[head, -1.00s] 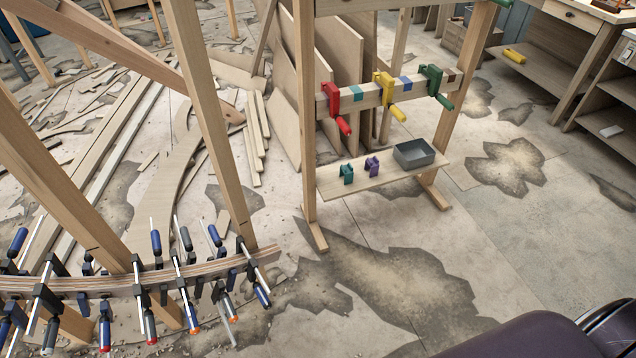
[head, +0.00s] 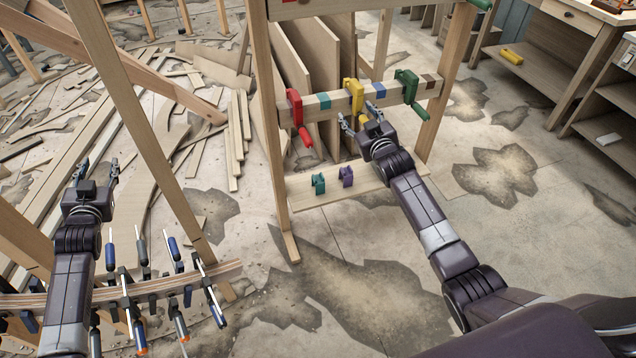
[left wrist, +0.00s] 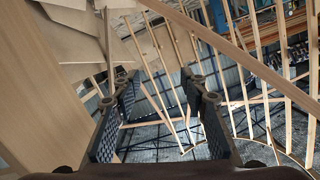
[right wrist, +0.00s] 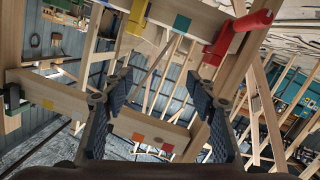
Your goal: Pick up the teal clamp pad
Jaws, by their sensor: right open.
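The teal clamp pad (head: 318,183) stands on the rack's low wooden shelf (head: 300,197) in the head view, left of a purple clamp pad (head: 346,177). My right gripper (head: 361,114) is open and empty, above and to the right of the teal pad, in front of the rail with the clamps. The right wrist view shows its spread fingers (right wrist: 160,92) with nothing between them; the teal pad cannot be made out there. My left gripper (head: 98,165) is open and empty at the far left, well away from the pad; its spread fingers also show in the left wrist view (left wrist: 162,95).
Red (head: 295,108), yellow (head: 355,95) and green (head: 406,85) clamps hang on the rack's rail, close to my right gripper. A curved stringer (head: 170,283) with several bar clamps lies near my left arm. Wooden posts stand between the arms. The floor before the shelf is open.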

